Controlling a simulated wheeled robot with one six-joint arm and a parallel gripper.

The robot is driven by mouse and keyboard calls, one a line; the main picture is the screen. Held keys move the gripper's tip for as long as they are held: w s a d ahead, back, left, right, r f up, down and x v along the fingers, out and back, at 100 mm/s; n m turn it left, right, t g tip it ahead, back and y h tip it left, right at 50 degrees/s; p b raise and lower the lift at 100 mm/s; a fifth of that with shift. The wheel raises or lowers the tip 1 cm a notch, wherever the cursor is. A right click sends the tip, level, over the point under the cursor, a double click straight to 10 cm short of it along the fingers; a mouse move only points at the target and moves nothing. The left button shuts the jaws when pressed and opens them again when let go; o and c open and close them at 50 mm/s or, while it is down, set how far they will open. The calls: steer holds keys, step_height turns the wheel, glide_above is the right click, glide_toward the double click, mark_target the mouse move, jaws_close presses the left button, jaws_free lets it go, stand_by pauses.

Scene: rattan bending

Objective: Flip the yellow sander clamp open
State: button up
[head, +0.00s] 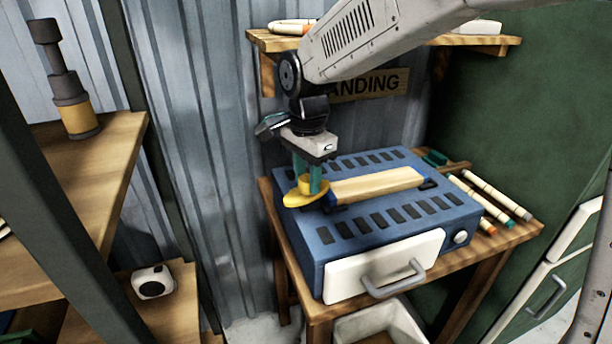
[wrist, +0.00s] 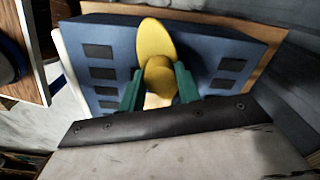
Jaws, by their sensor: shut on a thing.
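The yellow sander clamp (head: 300,197) is at the left end of the blue sander box (head: 318,258). It has a flat oval paddle and a rounded knob, and both also show in the wrist view (wrist: 155,40). My gripper (head: 310,178) points down from above with its green fingers on either side of the knob. In the wrist view the green fingers (wrist: 158,88) are shut on the clamp's knob. A pale wooden strip (head: 375,185) lies across the top of the box beside the clamp. Its near end is partly hidden by the clamp and fingers.
The sander stands on a wooden table (head: 510,232). Several rattan sticks (head: 490,193) lie at its right. A shelf (head: 480,42) is on the wall behind my arm. A wooden rack (head: 90,165) with a yellow-and-grey tool (head: 75,100) stands at the left.

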mark_target(307, 178)
steer(key=n, duration=1.4)
stand_by(0.5)
steer(key=o, duration=1)
steer(key=shift+r, duration=0.1)
step_height(307, 178, up, 8)
steer(key=shift+f, duration=0.2)
